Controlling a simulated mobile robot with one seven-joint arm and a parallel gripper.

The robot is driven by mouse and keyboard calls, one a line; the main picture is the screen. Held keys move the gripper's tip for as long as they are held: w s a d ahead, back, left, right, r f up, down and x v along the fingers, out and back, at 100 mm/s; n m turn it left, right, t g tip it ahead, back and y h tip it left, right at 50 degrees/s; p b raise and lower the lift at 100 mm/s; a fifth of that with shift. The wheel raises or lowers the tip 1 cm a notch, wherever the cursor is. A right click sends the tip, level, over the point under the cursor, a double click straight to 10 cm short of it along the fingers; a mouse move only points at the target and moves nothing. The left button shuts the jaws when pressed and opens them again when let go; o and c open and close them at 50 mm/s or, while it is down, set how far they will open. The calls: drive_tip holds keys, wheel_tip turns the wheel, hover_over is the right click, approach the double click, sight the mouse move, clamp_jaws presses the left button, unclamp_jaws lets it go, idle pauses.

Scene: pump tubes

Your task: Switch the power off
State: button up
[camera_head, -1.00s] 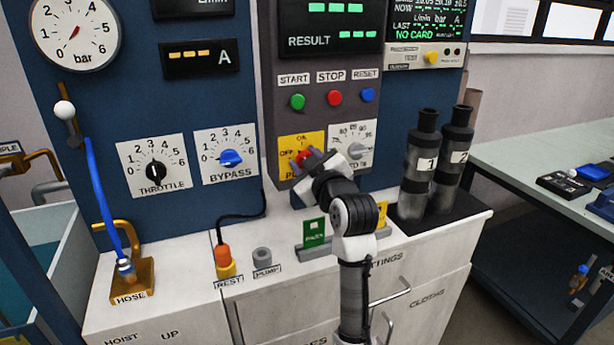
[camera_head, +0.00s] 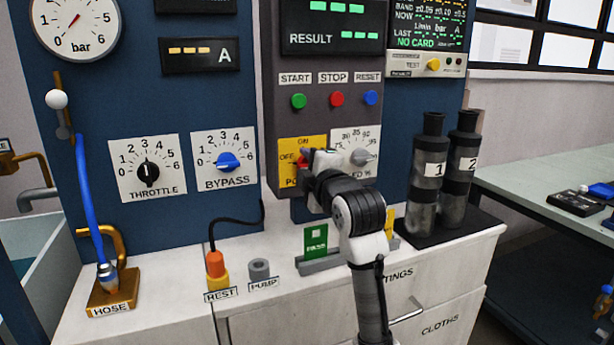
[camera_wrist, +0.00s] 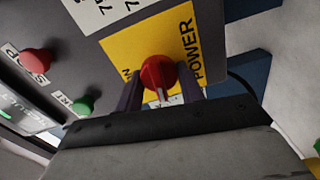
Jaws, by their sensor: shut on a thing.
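The red power knob (camera_wrist: 158,75) sits on a yellow plate (camera_wrist: 118,50) marked POWER in the wrist view. The plate also shows in the head view (camera_head: 288,147), with OFF at its left and ON at its top. My gripper (camera_wrist: 155,92) is shut on the knob, one dark finger on each side of it. In the head view my gripper (camera_head: 308,160) covers most of the knob, so its exact pointing is hard to tell there. In the wrist view its white mark points down towards the palm.
START (camera_head: 299,101), STOP (camera_head: 337,98) and RESET (camera_head: 371,97) buttons are above the plate. A white speed dial (camera_head: 362,140) is close on its right. Two dark cylinders (camera_head: 428,170) stand farther right. A green card (camera_head: 316,240) stands on the counter below.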

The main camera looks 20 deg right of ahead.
drive_tip(key=shift+f+n+b, duration=0.1)
drive_tip(key=shift+n+b, duration=0.3)
drive_tip(key=shift+n, duration=0.3)
drive_tip(key=o, duration=1)
drive_tip(key=s, duration=0.4)
drive_tip(key=s+b, duration=0.1)
drive_tip(key=s, duration=0.8)
drive_tip(key=shift+s+d, duration=0.25)
drive_tip(key=shift+s, duration=0.15)
